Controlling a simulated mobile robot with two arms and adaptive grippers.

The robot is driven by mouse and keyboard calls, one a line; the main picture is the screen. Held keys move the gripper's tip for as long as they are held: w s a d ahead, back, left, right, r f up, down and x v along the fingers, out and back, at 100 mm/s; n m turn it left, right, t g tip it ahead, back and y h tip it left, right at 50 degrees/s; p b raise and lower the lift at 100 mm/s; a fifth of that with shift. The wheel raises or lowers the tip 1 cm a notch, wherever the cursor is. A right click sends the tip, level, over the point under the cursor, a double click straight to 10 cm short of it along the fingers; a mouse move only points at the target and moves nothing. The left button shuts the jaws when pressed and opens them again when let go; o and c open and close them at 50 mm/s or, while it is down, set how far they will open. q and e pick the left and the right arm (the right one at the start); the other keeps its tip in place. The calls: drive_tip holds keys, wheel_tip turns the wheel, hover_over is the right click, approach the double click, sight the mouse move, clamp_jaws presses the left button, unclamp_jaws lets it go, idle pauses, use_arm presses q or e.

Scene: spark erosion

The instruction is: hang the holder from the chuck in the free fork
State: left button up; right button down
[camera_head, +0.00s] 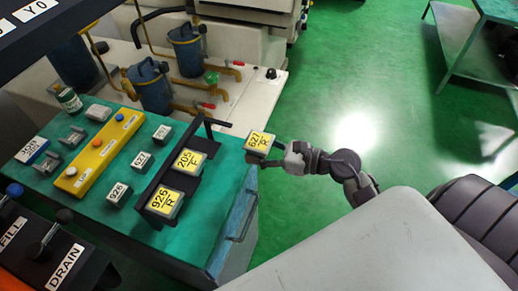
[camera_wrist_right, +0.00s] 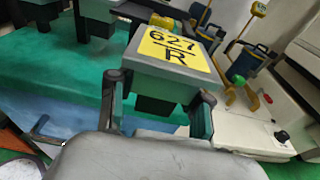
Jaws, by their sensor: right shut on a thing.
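The holder (camera_head: 259,142), a grey block with a yellow label reading 627/R, is held up at the right edge of the green bench. It also fills the middle of the right wrist view (camera_wrist_right: 168,72), with a dark stub below. My right gripper (camera_head: 274,154) is shut on it, one finger on each side. The black fork rack (camera_head: 182,152) stands on the bench to the left of the holder. It carries a 205/F holder (camera_head: 188,166) and a 926/R holder (camera_head: 164,200). Its far end looks free. The holder is apart from the rack. The chuck is not identifiable. My left gripper is not in view.
A yellow block with buttons (camera_head: 98,154) and several small labelled blocks lie on the green bench (camera_head: 221,190). Blue filter pots (camera_head: 149,86) and pipes stand behind. A black panel marked DRAIN (camera_head: 68,268) is at lower left. Open green floor (camera_head: 360,95) lies to the right.

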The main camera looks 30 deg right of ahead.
drive_tip(key=shift+w+a+r, duration=0.1)
drive_tip(key=shift+w+a, duration=0.05)
drive_tip(key=shift+w, duration=0.05)
idle(0.5)
drive_tip(key=shift+r+x, duration=0.15)
drive_tip(key=shift+x, duration=0.65)
drive_tip(key=shift+r+x, duration=0.1)
drive_tip(key=shift+x, duration=0.75)
drive_tip(key=shift+w+a, duration=0.25)
drive_tip(key=shift+w, duration=0.1)
drive_tip(key=shift+f, duration=0.1)
drive_tip(key=shift+a, duration=0.1)
drive_tip(key=shift+p+x, duration=0.45)
drive_tip(key=shift+x, duration=0.75)
drive_tip(key=shift+w+a+r, duration=0.25)
drive_tip(key=shift+w+a, duration=0.4)
drive_tip(key=shift+w, duration=0.1)
drive_tip(key=shift+w+a, duration=0.1)
drive_tip(key=shift+w, duration=0.05)
